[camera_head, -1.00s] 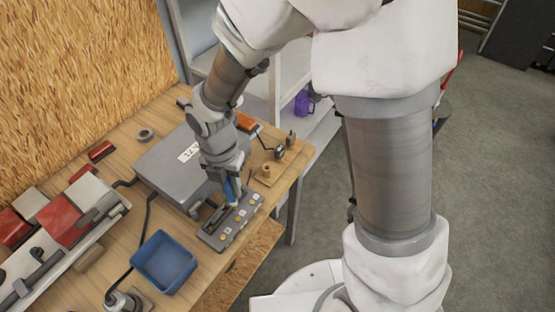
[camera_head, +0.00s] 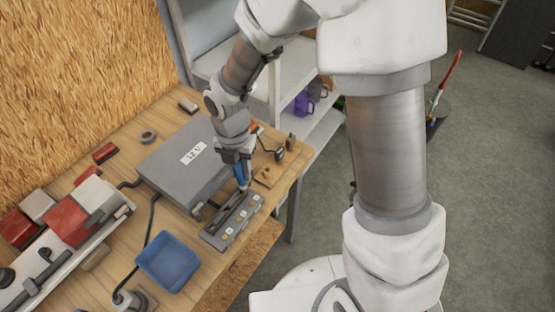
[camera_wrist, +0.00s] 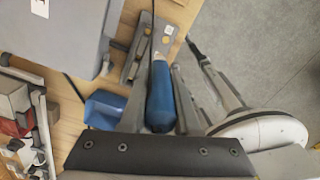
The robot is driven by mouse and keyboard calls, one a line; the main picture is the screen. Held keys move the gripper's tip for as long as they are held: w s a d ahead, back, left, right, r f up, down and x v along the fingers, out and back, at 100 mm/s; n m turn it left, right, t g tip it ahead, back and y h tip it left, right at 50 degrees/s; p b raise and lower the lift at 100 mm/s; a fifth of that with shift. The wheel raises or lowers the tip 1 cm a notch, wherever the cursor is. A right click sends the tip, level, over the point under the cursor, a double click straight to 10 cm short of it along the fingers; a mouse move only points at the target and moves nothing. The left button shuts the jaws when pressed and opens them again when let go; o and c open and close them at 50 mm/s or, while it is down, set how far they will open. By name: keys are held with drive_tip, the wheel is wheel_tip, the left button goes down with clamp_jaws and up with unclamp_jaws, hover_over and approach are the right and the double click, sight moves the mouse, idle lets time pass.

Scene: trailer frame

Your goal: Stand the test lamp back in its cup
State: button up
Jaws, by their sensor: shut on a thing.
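I cannot tell whether the spike tip touches anything.
A grey panel with several buttons (camera_head: 233,220) lies just below my gripper. A large grey box (camera_head: 180,165) stands to the left. A blue tray (camera_head: 168,262) is nearer. Small dark items (camera_head: 283,150) stand behind the block. The bench edge is close on the right.

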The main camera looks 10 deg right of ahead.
drive_tip(key=w+d+p, duration=0.1)
drive_tip(key=w+d, duration=0.5)
drive_tip(key=w, duration=0.4)
drive_tip(key=shift+w+d, duration=0.3)
drive_tip(key=shift+d, duration=0.1)
drive_tip(key=shift+f+b, duration=1.05)
drive_tip(key=shift+f, duration=0.75)
drive_tip(key=shift+f, duration=0.15)
drive_tip(key=shift+f, duration=0.3)
drive_tip(key=shift+f+b, duration=0.15)
drive_tip(key=shift+b, duration=0.2)
drive_tip(key=shift+f, duration=0.4)
drive_tip(key=shift+f+b, duration=0.15)
drive_tip(key=shift+b, duration=0.15)
